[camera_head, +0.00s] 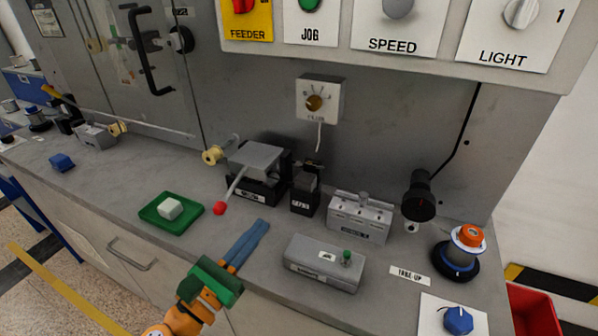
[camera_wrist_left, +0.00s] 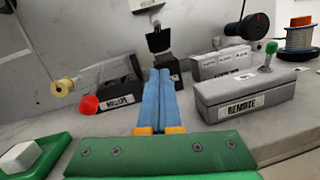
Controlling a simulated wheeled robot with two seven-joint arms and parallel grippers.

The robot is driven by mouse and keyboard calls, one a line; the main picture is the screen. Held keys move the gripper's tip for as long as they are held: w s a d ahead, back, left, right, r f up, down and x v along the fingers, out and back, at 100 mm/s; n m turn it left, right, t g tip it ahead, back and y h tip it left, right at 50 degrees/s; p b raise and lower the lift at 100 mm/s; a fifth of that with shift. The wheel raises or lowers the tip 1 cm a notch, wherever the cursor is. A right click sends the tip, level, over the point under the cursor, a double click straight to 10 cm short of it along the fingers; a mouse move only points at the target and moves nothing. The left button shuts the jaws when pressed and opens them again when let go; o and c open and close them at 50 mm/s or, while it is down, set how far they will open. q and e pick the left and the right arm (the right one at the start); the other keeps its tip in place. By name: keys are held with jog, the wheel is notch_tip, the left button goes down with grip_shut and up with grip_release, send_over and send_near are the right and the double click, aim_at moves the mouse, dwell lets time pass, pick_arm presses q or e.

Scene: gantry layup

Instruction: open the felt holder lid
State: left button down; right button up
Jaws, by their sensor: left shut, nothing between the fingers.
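The felt holder is a small black box (camera_head: 304,201) with a white label. It stands against the back wall between the black lever unit and the grey box. In the left wrist view the felt holder (camera_wrist_left: 174,72) is just beyond my fingertips. Its dark lid (camera_wrist_left: 159,42) looks raised there, tipped up above the box, with a small knob at its top edge. My left gripper (camera_head: 263,224) has long blue fingers that are shut with nothing between them. In the left wrist view the gripper (camera_wrist_left: 160,72) points toward the box, apart from it. My right gripper is out of view.
A black unit with a red-knobbed lever (camera_head: 220,208) stands left of the holder. A grey box (camera_head: 360,218) is to its right, and a grey remote box (camera_head: 323,264) lies nearer. A green tray (camera_head: 153,217) with a white block is at left. A dial box (camera_head: 319,98) hangs above.

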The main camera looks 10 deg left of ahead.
pick_arm(q)
jog(key=shift+w+d+r+p, duration=0.35)
jog(key=shift+w+r, duration=0.1)
jog(key=shift+w, duration=0.15)
jog(key=shift+w+d+r+p, duration=0.2)
jog(key=shift+w+r+p, duration=0.2)
jog(key=shift+w, duration=0.15)
send_near(306, 165)
jog(key=w+f, duration=0.3)
jog(key=r+p, duration=0.1)
jog(key=w+d+r+p, duration=0.1)
jog(key=r+p, duration=0.1)
jog(key=shift+w+d+r, duration=0.2)
jog(key=shift+w, duration=0.1)
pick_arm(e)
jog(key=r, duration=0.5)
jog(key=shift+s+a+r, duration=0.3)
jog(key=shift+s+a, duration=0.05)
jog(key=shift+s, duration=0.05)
pick_arm(q)
jog(key=shift+w+f, duration=0.1)
